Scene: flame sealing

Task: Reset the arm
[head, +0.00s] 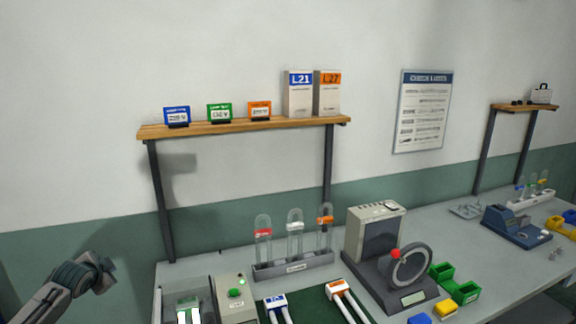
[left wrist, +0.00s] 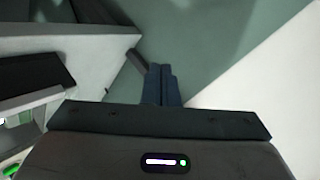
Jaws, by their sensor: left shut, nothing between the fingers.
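My left arm comes in from the left in the head view. Its gripper (head: 100,268) is held in the air left of the table's near left corner, apart from everything on the table. In the left wrist view the gripper's two dark fingers (left wrist: 161,80) lie together, shut and empty. My right arm and gripper are not in view.
The grey table (head: 445,215) carries a rack with several capped tubes (head: 293,268), a box with a green button (head: 236,295) and a machine with a ring (head: 408,265). The air around my left gripper is free.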

